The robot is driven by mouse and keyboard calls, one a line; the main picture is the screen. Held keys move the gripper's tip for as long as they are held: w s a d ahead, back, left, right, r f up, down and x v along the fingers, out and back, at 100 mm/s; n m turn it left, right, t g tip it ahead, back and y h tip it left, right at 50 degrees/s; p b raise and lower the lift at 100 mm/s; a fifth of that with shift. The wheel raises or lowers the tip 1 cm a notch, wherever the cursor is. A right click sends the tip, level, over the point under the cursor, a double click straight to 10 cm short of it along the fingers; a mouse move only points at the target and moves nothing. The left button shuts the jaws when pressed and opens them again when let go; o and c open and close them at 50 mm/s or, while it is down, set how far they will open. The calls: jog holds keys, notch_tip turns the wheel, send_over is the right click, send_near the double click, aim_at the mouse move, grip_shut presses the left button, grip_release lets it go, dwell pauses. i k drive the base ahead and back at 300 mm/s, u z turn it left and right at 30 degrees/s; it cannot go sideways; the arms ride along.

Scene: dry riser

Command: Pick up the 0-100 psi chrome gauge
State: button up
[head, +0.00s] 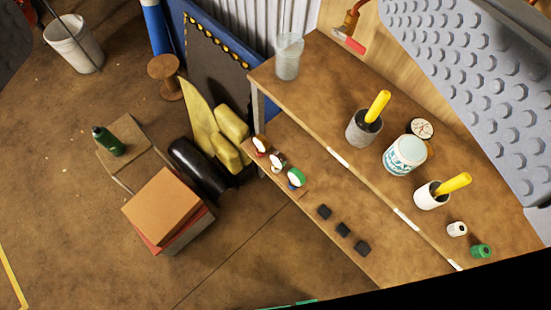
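Three small round gauge-like items stand in a row on the left end of the lower bench ledge. The far one (261,145) has a pale face and some red. The middle one (277,160) has a pale face and a darker rim. The near one (296,177) has a white face, with green and blue parts. They are too small for me to read any scale or tell which is the 0-100 psi chrome gauge. My gripper is not visible in this view.
Three black blocks (342,229) sit farther along the ledge. The bench top (315,85) above holds yellow-handled tools in cups, a white tub (404,155) and small rolls.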

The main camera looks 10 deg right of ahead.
aim_at(280, 161)
jog(key=u, duration=1.8)
jog(key=k, duration=1.05)
jog(key=z, duration=0.75)
jog(key=i, duration=1)
